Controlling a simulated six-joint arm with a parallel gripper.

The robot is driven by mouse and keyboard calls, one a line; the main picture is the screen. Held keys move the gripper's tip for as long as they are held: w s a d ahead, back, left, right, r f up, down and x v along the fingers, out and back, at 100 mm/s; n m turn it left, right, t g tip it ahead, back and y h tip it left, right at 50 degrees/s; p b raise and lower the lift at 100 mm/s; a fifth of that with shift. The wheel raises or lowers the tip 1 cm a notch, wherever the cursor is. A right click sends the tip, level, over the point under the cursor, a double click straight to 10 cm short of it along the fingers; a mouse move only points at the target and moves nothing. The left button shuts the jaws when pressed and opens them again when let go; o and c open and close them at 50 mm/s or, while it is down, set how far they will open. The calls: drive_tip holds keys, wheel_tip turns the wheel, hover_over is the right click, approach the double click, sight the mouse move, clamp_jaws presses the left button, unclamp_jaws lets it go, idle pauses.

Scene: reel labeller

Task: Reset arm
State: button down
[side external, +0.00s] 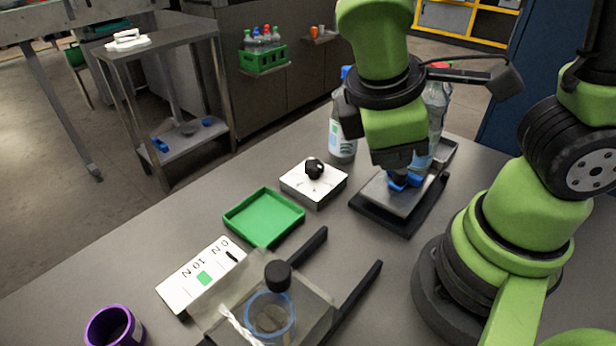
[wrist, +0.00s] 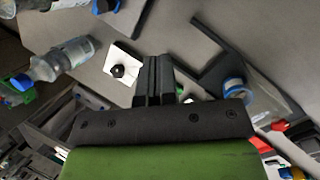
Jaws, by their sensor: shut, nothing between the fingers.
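In the side view my gripper (side external: 401,172) points down over a dark flat stand with a grey plate (side external: 378,200) at the right of the table. A small blue item (side external: 410,180) shows right at the fingertips; I cannot tell whether they touch it. In the wrist view my dark fingers (wrist: 154,65) are together with nothing between them. My arm is bent, with its base at the right of the table.
A white box with a black knob (side external: 313,186), a green tray (side external: 264,217), a white label card (side external: 201,276), a blue-rimmed clear cup (side external: 270,318) and a purple cup (side external: 114,328) stand on the table. Bottles (side external: 342,137) stand close behind my gripper.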

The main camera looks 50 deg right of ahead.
wheel_tip(320, 180, up, 11)
drive_tip(key=s+d+m+t+y, duration=0.1)
drive_tip(key=m+t+y, duration=0.5)
drive_tip(key=m, duration=0.6)
drive_tip(key=shift+d+t, duration=0.6)
drive_tip(key=shift+t, duration=0.6)
drive_tip(key=shift+r, duration=0.1)
idle(0.6)
